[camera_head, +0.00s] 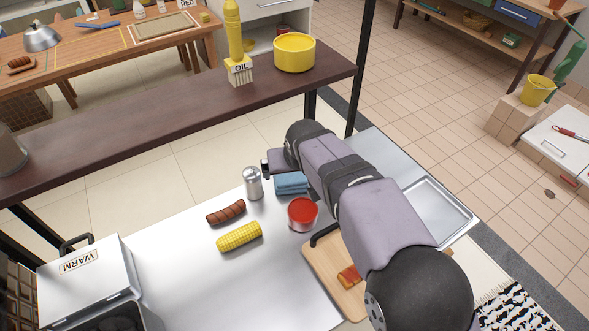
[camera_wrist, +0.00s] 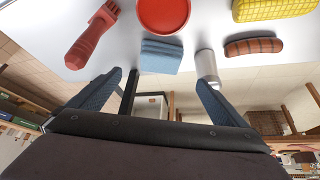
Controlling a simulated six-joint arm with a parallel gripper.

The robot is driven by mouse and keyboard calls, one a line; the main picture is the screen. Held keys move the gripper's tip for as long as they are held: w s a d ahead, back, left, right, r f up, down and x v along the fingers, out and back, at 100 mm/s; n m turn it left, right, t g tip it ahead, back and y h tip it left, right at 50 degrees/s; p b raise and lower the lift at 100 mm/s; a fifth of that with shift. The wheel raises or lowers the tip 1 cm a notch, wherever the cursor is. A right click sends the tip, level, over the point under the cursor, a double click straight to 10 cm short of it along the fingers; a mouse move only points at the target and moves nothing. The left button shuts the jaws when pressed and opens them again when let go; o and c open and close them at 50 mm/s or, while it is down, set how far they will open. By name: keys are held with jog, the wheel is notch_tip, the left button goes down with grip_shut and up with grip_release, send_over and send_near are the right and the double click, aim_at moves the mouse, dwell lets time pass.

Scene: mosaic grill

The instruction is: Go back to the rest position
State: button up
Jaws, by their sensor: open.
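My gripper (camera_head: 268,166) hangs above the back edge of the steel worktop (camera_head: 205,285), with its jaws apart. In the wrist view, the fingers of my gripper (camera_wrist: 158,80) are spread with nothing held between them. A folded blue cloth (camera_head: 291,184) lies just below and in front of it, and the cloth also shows in the wrist view (camera_wrist: 160,56). A silver shaker (camera_head: 253,184) stands upright to the left of the cloth. My arm hides part of the worktop on the right.
A red-filled bowl (camera_head: 302,214), a sausage (camera_head: 226,212) and corn (camera_head: 239,236) lie near the cloth. A cutting board (camera_head: 322,262) and metal tray (camera_head: 430,213) are beside my arm. A dark shelf (camera_head: 150,117) behind carries an oil bottle (camera_head: 235,35) and yellow pot (camera_head: 295,53).

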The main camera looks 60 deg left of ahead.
jog(key=shift+d, duration=0.1)
dwell(0.3)
jog(key=w+d+m+h+p, duration=0.15)
jog(key=w+d, duration=0.45)
jog(key=d, duration=0.6)
jog(key=w+d+r+m+h, duration=0.1)
jog(key=w+d+m, duration=0.3)
jog(key=d, duration=0.8)
jog(key=w+d+m+h+p, duration=0.1)
jog(key=w+d+m+h, duration=0.1)
jog(key=w+d, duration=0.75)
jog(key=s+d+m+g, duration=0.1)
jog(key=s+d+m, duration=0.15)
jog(key=d, duration=0.75)
jog(key=s+d+m, duration=0.1)
jog(key=s+d, duration=0.2)
jog(key=d, duration=0.6)
jog(key=s+d+f+m+g+h+p, duration=0.1)
jog(key=s+d+f+m, duration=0.1)
jog(key=s+d, duration=0.7)
jog(key=shift+d+m, duration=0.4)
jog(key=shift+d, duration=0.35)
jog(key=shift+s, duration=0.1)
